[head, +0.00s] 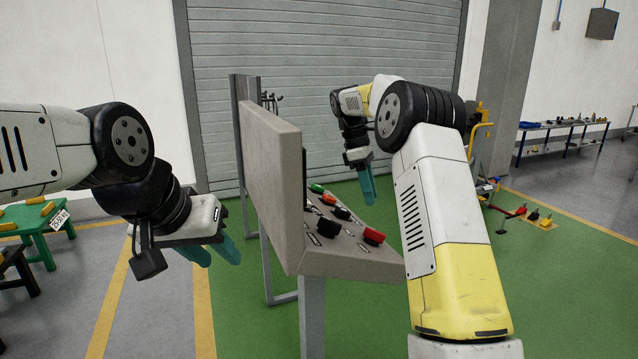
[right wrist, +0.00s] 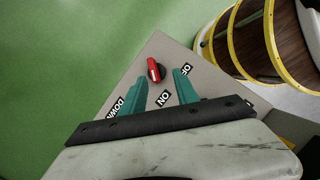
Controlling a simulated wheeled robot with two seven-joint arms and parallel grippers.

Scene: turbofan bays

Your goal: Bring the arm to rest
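My right arm reaches over a grey control panel (head: 345,258). Its teal-fingered right gripper (head: 368,184) hangs above the back of the panel. In the right wrist view the right gripper (right wrist: 161,90) is open and empty, fingers spread. A red switch (right wrist: 155,69) on a black base lies beyond the fingertips, apart from them as far as I can tell. My left gripper (head: 213,253) is open and empty, left of the panel's upright plate (head: 270,190), pointing down and right.
The panel carries a green control (head: 317,188), an orange one (head: 328,198), a black one (head: 342,213) and a red one (head: 373,237). A green table (head: 38,222) stands left. A workbench (head: 560,127) stands back right. Green floor is clear in front.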

